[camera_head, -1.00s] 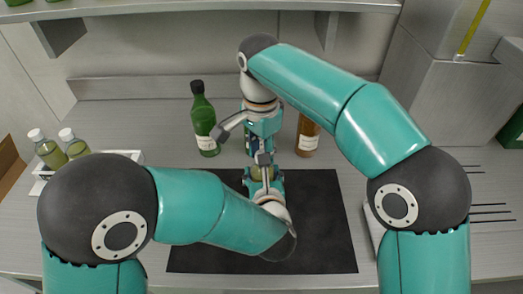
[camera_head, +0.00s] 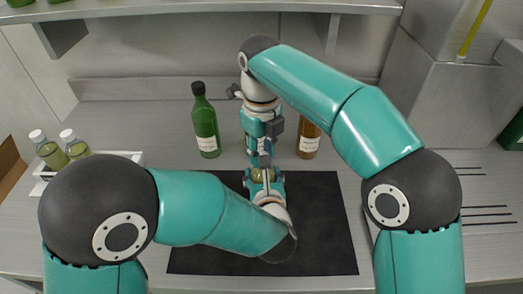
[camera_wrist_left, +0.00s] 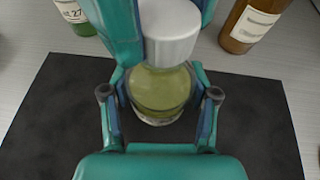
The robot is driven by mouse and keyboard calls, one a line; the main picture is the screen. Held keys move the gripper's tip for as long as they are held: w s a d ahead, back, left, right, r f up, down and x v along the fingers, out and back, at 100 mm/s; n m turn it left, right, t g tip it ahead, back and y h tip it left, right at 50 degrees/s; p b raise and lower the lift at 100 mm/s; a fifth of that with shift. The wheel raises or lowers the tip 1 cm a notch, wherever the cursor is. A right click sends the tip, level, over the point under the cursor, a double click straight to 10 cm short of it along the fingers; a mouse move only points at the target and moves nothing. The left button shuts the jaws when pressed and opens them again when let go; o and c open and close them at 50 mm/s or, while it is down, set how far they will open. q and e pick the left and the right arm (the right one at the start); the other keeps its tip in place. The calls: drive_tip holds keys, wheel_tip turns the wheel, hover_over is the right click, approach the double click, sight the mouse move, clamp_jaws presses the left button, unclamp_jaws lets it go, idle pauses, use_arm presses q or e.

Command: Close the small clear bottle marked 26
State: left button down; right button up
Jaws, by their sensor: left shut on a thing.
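The small clear bottle (camera_wrist_left: 160,92) holds yellow-green liquid and stands upright over the black mat; its number is hidden. My left gripper (camera_head: 264,176) is shut on its body, with a finger on each side in the left wrist view (camera_wrist_left: 160,100). A white cap (camera_wrist_left: 168,35) sits at the top of the bottle; whether it is fully tightened does not show. My right gripper (camera_head: 264,155) points down from above, its teal fingers on both sides of the cap. I cannot tell whether they touch it.
The black mat (camera_head: 325,225) lies beneath my grippers. A green bottle (camera_head: 205,125) and a brown bottle (camera_head: 308,138) stand behind it. A white rack (camera_head: 130,158) with two white-capped bottles stands at the left. A shelf (camera_head: 200,8) runs overhead.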

drive_tip(key=o, duration=0.7)
drive_tip(key=shift+r, duration=2.25)
drive_tip(key=shift+c, duration=0.2)
